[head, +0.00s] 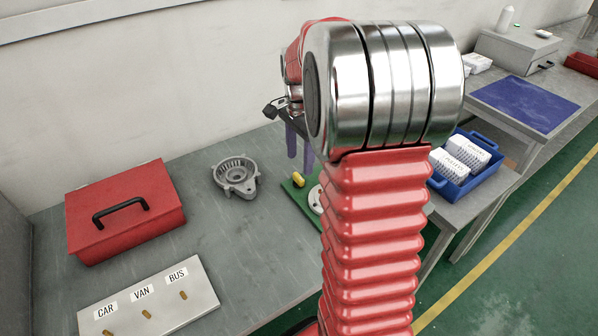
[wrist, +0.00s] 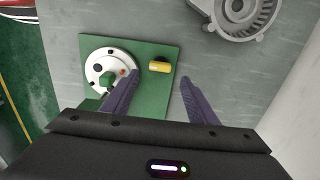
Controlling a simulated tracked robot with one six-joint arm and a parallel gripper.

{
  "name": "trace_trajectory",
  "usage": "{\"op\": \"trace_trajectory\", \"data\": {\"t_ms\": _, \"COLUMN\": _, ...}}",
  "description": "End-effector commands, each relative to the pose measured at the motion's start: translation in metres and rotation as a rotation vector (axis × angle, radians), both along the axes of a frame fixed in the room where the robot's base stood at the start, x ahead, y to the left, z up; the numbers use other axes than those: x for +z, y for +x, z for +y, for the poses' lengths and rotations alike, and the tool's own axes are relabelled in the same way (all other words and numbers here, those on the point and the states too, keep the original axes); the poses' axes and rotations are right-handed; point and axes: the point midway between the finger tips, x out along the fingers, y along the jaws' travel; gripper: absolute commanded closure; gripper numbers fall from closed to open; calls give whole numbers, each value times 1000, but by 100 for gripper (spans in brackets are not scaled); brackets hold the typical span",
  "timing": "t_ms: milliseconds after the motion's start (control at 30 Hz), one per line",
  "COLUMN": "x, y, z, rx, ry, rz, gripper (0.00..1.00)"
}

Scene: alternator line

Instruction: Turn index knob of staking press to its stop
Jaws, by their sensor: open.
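A green base plate (wrist: 150,110) lies on the bench; it also shows in the head view (head: 291,192). Which part is the index knob I cannot tell for sure. My gripper (wrist: 158,79) is open and empty above the plate. Its left finger overlaps the dial's right edge in the wrist view. In the head view my gripper (head: 299,148) is partly behind my arm.
A grey alternator housing (head: 237,175) sits on the bench left of the plate. Further left are a red case (head: 125,218) and a panel (head: 165,300) labelled CAR, VAN and BUS. A blue crate (head: 458,187) with white boxes stands at right. Bare bench lies between.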

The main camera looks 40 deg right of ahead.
Motion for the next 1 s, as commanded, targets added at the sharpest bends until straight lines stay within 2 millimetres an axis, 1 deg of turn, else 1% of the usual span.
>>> {"op": "trace_trajectory", "data": {"t_ms": 33, "x": -9, "y": 0, "z": 0, "rx": 0, "ry": 1, "rz": 2, "gripper": 47}}
{"op": "trace_trajectory", "data": {"t_ms": 200, "x": -34, "y": -1, "z": 0, "rx": 0, "ry": 1, "rz": 2, "gripper": 47}}
{"op": "trace_trajectory", "data": {"t_ms": 400, "x": -52, "y": 0, "z": 0, "rx": 0, "ry": 0, "rz": 1, "gripper": 47}}
{"op": "trace_trajectory", "data": {"t_ms": 533, "x": -56, "y": 0, "z": 0, "rx": 0, "ry": 0, "rz": 0, "gripper": 47}}
{"op": "trace_trajectory", "data": {"t_ms": 767, "x": -56, "y": 0, "z": 0, "rx": 0, "ry": 0, "rz": -1, "gripper": 48}}
{"op": "trace_trajectory", "data": {"t_ms": 1000, "x": -55, "y": 0, "z": 0, "rx": 0, "ry": 0, "rz": -1, "gripper": 64}}
